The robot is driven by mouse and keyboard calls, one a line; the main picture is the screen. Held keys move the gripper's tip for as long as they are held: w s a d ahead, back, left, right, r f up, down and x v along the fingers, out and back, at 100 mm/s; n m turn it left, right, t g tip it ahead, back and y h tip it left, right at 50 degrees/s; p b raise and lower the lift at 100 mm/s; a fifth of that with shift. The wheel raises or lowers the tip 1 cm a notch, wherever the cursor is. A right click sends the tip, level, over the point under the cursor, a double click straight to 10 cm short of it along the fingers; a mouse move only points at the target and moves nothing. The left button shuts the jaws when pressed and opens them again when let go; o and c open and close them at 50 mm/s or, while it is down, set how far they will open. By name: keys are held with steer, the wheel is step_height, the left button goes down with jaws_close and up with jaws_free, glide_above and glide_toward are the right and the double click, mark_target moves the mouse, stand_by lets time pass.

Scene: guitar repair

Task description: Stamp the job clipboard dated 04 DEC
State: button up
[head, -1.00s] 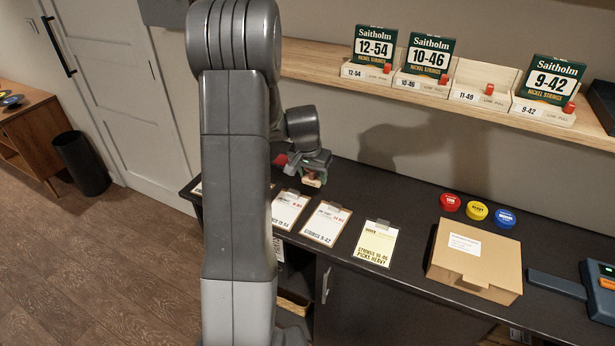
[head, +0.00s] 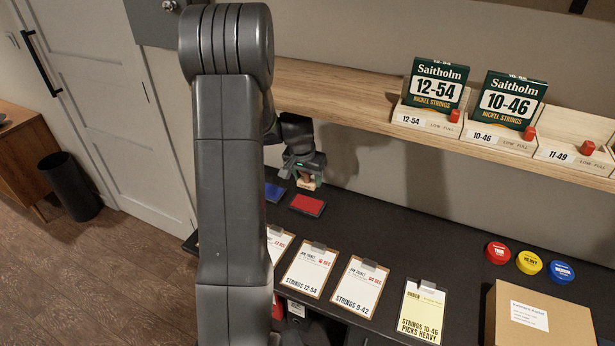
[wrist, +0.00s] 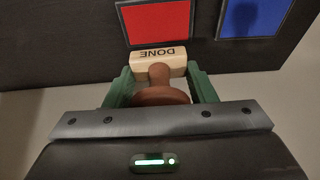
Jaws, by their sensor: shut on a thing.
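My gripper (head: 307,176) is shut on a wooden stamp (wrist: 158,62) with a brown handle; its block reads DONE, upside down in the wrist view. It holds the stamp above the back of the dark counter, behind the red ink pad (head: 307,205). The red pad also shows in the wrist view (wrist: 156,22), apart from the stamp. The STRINGS 9-42 clipboard (head: 357,288) lies on the counter; its small red date looks like 04 DEC. The STRINGS 12-54 clipboard (head: 307,272) is left of it, its date hard to read. Another clipboard (head: 278,243) is partly hidden by my arm.
A blue ink pad (head: 274,192) lies left of the red one. A yellow order sheet (head: 422,308), three coloured round tins (head: 529,262) and a cardboard box (head: 545,318) are to the right. A wooden shelf (head: 340,95) with string packs runs above the counter.

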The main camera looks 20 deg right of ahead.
mark_target(309, 201)
steer(key=shift+f+b, duration=1.65)
steer(key=shift+f, duration=1.35)
steer(key=shift+s+f+b, duration=0.1)
steer(key=shift+f+b, duration=0.45)
steer(key=shift+b, duration=0.2)
stand_by(0.3)
steer(key=shift+r+p, duration=1.9)
steer(key=shift+r, duration=1.7)
steer(key=shift+f, duration=0.1)
